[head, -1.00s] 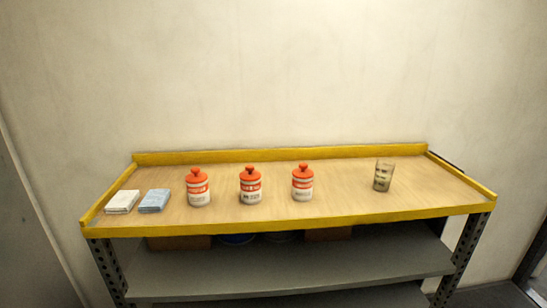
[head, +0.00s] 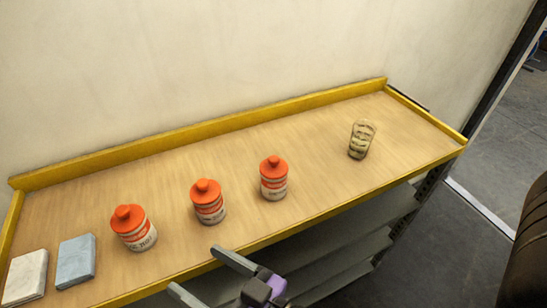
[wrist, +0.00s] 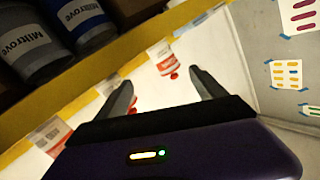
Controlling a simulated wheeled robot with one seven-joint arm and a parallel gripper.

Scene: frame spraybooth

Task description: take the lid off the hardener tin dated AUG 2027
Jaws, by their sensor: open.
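Three white hardener tins with orange-red bands and orange knobbed lids stand upright on the bench: a left tin (head: 138,235), a middle tin (head: 209,208) and a right tin (head: 273,182). All three lids are on. The dates are too small to read surely, so I cannot tell which tin is dated AUG 2027. My gripper (head: 194,268) is open and empty, at the bench's front edge, below the left and middle tins in the head view. In the wrist view, one tin (wrist: 160,52) shows beyond and between the open fingers, apart from them.
The wooden bench (head: 330,140) has a raised yellow rim (head: 200,132). A clear cup (head: 361,140) stands at the right; a white pad (head: 25,277) and a blue pad (head: 76,260) lie at the left. Bare bench separates the right tin and cup.

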